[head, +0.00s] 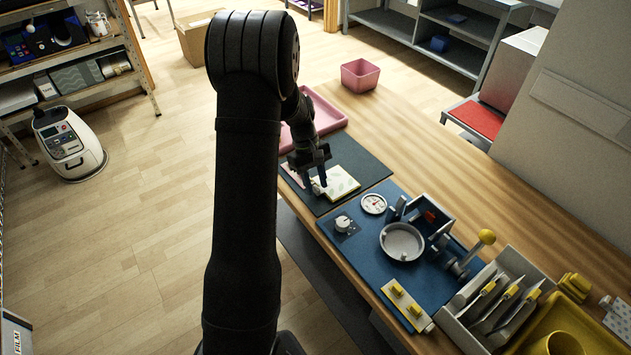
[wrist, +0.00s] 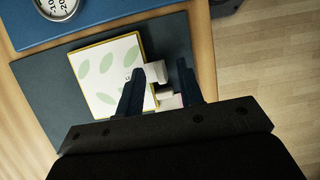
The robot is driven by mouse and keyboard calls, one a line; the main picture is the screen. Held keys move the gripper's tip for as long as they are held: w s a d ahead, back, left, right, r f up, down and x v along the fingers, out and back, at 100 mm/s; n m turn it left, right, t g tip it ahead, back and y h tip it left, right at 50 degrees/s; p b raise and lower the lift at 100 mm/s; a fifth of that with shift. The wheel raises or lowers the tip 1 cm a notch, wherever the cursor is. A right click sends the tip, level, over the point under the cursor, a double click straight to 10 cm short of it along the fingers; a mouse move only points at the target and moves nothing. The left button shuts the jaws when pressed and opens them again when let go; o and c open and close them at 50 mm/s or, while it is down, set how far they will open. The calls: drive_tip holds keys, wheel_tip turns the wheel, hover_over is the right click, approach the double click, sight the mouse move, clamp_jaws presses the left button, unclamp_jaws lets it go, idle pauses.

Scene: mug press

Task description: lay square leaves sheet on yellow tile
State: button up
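The square leaves sheet (wrist: 105,70), white with pale green leaf shapes, lies over the yellow tile on the dark mat in the wrist view. Only a thin yellow edge of the tile (wrist: 88,98) shows around it. The sheet also shows in the head view (head: 341,183). My gripper (wrist: 161,68) has its two dark fingers spread apart at the sheet's right side in the wrist view. Small white pieces (wrist: 157,72) show between the fingers; I cannot tell whether a finger touches them. The left finger covers part of the sheet's right edge.
The dark mat (head: 368,154) lies on the wooden table, with a pink tray (head: 325,112) behind it. A blue mat (head: 345,256) to the right holds a dial (head: 373,203), a round press (head: 402,242) and a yellow-knobbed lever (head: 487,237). A grey tool rack (head: 510,265) stands further right.

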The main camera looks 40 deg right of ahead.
drive_tip(key=v, duration=1.7)
drive_tip(key=shift+r, duration=0.15)
drive_tip(key=shift+w, duration=0.1)
drive_tip(key=x, duration=1.7)
drive_tip(key=shift+r, duration=0.2)
